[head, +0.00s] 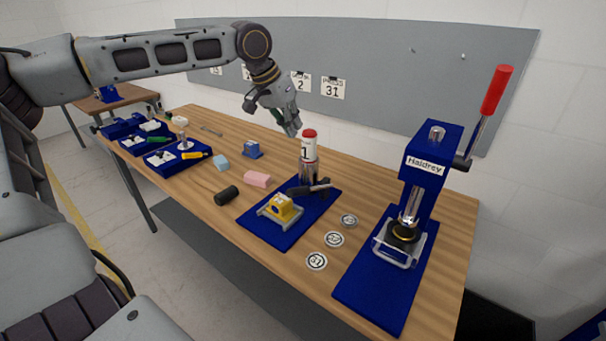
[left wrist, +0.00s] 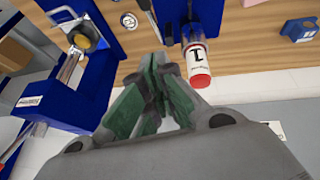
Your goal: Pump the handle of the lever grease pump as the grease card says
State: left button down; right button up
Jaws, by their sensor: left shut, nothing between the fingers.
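The grease pump appears to be the upright cylinder (head: 309,158) with a red cap, a white label reading 1 and a metal lower part. It stands at the back of a blue base. A dark lever handle (head: 308,188) lies low in front of it. In the left wrist view the labelled cylinder (left wrist: 196,50) is right of the fingers. My left gripper (head: 293,128) is shut and empty, just above and left of the red cap, apart from the handle. White cards (head: 332,88) hang on the grey board, one reading 31; I cannot tell which is the grease card. My right gripper is out of view.
A blue press (head: 428,160) labelled Haldrey, with a red-gripped lever (head: 496,90), stands at right. A yellow block (head: 281,207) sits in front of the cylinder. Numbered discs (head: 334,239), a pink block (head: 257,179) and a black cylinder (head: 226,195) lie nearby. Blue trays (head: 165,166) are at left.

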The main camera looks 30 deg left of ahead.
pick_arm(q)
jog(key=shift+s+d+f+g, duration=0.1)
jog(key=shift+s+f+g, duration=0.2)
jog(key=shift+s, duration=0.3)
jog(key=shift+s+d+f+g, duration=0.15)
jog(key=shift+s+g, duration=0.15)
jog(key=shift+s, duration=0.3)
jog(key=shift+a+f, duration=0.1)
jog(key=shift+f, duration=0.05)
jog(key=shift+s+f+x, duration=0.15)
jog(key=shift+s+x, duration=0.25)
jog(key=shift+x, duration=1.7)
jog(key=shift+s+f+x, duration=0.1)
jog(key=shift+s+x, duration=0.35)
jog(key=shift+x, duration=1.6)
jog(key=shift+s+f+x, duration=0.15)
jog(key=shift+s+x, duration=0.25)
jog(key=shift+x, duration=1.7)
